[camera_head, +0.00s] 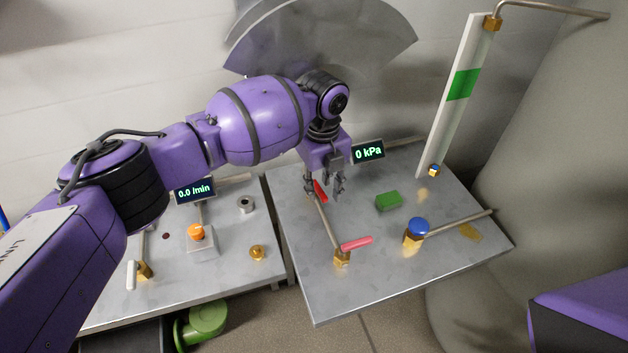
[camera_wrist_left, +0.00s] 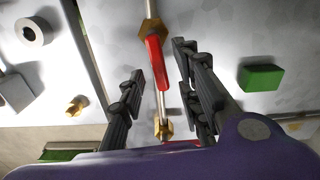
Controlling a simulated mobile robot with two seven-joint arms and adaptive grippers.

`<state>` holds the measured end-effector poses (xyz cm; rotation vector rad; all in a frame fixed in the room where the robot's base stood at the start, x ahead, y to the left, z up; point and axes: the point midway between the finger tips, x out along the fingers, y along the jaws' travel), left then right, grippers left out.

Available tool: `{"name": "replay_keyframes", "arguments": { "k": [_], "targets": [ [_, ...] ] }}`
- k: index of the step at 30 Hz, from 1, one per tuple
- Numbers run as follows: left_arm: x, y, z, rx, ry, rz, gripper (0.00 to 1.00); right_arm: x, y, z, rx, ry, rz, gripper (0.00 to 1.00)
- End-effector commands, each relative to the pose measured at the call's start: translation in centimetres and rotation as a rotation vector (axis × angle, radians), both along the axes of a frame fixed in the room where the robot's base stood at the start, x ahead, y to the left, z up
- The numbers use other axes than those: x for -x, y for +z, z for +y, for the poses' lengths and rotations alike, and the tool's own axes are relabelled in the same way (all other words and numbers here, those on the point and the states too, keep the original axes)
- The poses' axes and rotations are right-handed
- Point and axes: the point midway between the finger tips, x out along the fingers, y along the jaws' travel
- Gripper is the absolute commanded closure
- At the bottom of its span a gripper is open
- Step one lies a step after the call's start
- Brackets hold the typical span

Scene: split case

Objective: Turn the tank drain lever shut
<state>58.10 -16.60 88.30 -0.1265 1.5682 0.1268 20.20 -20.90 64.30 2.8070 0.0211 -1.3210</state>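Two red-handled brass valves sit on one pipe on the right steel bench; no label shows which is the tank drain. The far red lever (camera_head: 320,191) is partly hidden by my left gripper (camera_head: 327,187). In the left wrist view this far lever (camera_wrist_left: 155,62) lies roughly along the pipe, between my left gripper's (camera_wrist_left: 160,88) spread fingers, with a gap on both sides. The near red lever (camera_head: 356,243) points across the pipe; its brass valve (camera_wrist_left: 163,129) shows low in the wrist view. My right gripper is out of view.
A green block (camera_head: 389,201) and a blue-knobbed valve (camera_head: 417,228) stand right of the pipe. A 0 kPa display (camera_head: 369,152) stands behind. A tall gauge strip (camera_head: 455,95) rises at the back right. The left bench holds an orange button (camera_head: 196,231) and a 0.0 l/min display (camera_head: 195,190).

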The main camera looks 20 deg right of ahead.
Motion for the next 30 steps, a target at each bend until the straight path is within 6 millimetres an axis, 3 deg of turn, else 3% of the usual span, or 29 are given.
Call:
{"name": "replay_keyframes", "arguments": {
  "k": [9, 17, 30],
  "targets": [
    [0.0, -0.44, 0.01, 0.0, 0.0, 0.0, 0.69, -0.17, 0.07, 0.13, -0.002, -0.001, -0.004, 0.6],
    [0.0, -0.41, 0.01, 0.0, 0.0, 0.0, 1.0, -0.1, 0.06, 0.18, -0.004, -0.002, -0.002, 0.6],
    [0.0, -0.32, -0.28, 0.0, 0.054, 0.001, 1.0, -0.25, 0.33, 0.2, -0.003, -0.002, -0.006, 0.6]
  ]
}}
